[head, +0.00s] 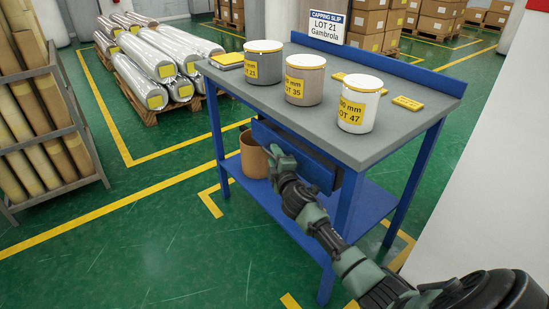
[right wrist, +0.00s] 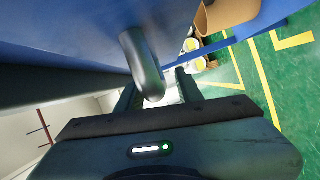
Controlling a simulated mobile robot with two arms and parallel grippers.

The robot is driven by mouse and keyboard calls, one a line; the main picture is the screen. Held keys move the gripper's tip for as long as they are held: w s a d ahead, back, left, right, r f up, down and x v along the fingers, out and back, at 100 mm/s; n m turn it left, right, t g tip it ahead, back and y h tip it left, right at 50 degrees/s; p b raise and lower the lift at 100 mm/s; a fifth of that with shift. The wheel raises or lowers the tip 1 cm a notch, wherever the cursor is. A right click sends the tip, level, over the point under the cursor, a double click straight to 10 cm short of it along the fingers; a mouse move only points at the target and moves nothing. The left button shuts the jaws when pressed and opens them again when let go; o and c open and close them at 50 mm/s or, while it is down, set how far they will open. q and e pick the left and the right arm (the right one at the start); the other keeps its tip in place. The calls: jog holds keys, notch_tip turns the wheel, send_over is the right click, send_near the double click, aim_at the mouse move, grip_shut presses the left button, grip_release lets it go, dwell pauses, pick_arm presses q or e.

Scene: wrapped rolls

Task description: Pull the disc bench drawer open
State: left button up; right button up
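The disc bench (head: 345,110) has a grey top on a blue frame. Its blue drawer front (head: 314,173) is under the top on the near side, partly behind my right arm; I see no clear gap that shows it open. My right gripper (head: 273,152) is at this front, its fingertips small and hard to make out in the head view. In the right wrist view a rounded grey drawer handle (right wrist: 143,62) reaches between my right fingers (right wrist: 158,90). The fingers are apart, with a gap seen on the handle's right side. My left gripper is out of view.
Three labelled tubs, such as the white one (head: 359,105), stand on the bench. A brown bin (head: 253,158) is on the lower shelf, close behind my right gripper. A rack of rolls (head: 45,130) stands at left. The green floor before the bench is clear.

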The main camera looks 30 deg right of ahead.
grip_shut()
dwell(1.4)
